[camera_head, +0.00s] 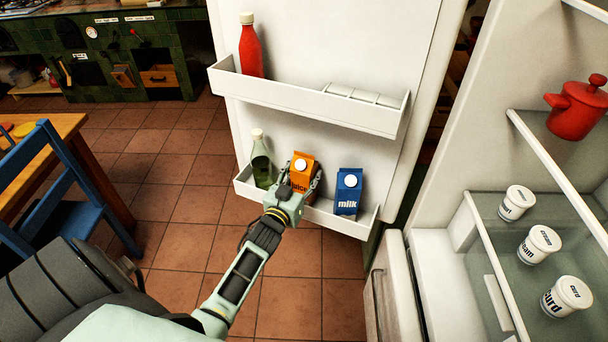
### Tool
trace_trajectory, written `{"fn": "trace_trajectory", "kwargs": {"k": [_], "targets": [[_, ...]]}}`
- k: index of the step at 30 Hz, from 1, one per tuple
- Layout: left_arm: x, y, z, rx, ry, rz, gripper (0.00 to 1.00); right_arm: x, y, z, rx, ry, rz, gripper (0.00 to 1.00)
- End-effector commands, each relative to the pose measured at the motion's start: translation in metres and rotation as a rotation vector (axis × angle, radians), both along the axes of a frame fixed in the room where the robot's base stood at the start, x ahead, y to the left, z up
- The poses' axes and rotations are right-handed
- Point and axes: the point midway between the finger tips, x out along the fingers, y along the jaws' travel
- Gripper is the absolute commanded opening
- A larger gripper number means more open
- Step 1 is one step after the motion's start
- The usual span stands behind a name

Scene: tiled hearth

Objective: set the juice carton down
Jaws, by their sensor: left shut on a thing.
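The orange juice carton (303,163) with a white cap is at the lower shelf of the open fridge door, between a green bottle and a blue milk carton. My left gripper (299,186) is shut on the juice carton from the front. The gripper hides the carton's lower part, so I cannot tell whether its base touches the shelf floor. The lower door shelf (345,224) has a white front rim. My right gripper is not in view.
The green bottle (261,165) stands left of the juice and the milk carton (347,193) right of it, both close. A red bottle (250,50) stands in the upper door shelf (300,98). White tubs (538,244) and a red pot (577,108) are inside the fridge. A blue chair (60,190) is left.

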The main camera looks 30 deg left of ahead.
Motion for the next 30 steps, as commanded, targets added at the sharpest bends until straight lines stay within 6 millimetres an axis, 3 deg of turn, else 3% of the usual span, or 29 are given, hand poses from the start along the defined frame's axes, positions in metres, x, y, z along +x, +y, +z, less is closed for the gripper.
{"fn": "trace_trajectory", "kwargs": {"k": [10,11,17,30], "targets": [[0.0014,-0.0002,0.0014,0.002,-0.009,-0.002,0.0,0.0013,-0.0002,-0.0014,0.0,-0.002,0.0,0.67],[-0.0002,-0.0002,-0.004,0.0,0.002,0.0,0.49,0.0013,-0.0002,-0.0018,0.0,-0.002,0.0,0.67],[-0.0002,-0.0002,-0.0031,0.0,0.002,0.0,0.66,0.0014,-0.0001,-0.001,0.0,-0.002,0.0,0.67],[-0.0079,-0.0015,-0.0022,-0.001,0.003,0.0,0.67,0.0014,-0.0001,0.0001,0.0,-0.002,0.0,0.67]]}}
